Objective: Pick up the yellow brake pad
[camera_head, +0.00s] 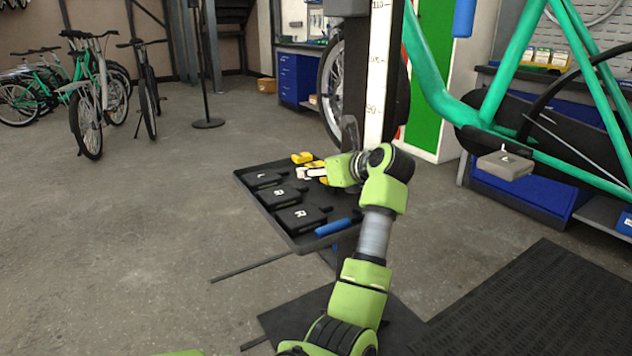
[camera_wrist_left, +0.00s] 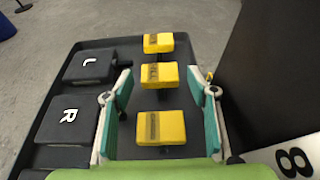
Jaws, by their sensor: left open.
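Three yellow brake pads lie in a row in a dark tray. In the left wrist view these are the far pad (camera_wrist_left: 158,42), the middle pad (camera_wrist_left: 159,74) and the near pad (camera_wrist_left: 161,127). My left gripper (camera_wrist_left: 160,84) is open above them, one finger on each side of the row, with nothing held. Its fingertips show level with the middle pad; I cannot tell whether they touch it. In the head view the far pad (camera_head: 302,157) shows beyond the left gripper (camera_head: 311,173), which partly hides the others. My right gripper is not in view.
The tray (camera_head: 247,186) also holds several black blocks marked with letters, such as R (camera_head: 300,218), and a blue cylinder (camera_head: 338,227) near its front edge. A white ruled post (camera_head: 377,75) stands right behind the gripper. A green bike frame (camera_head: 430,75) hangs at right.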

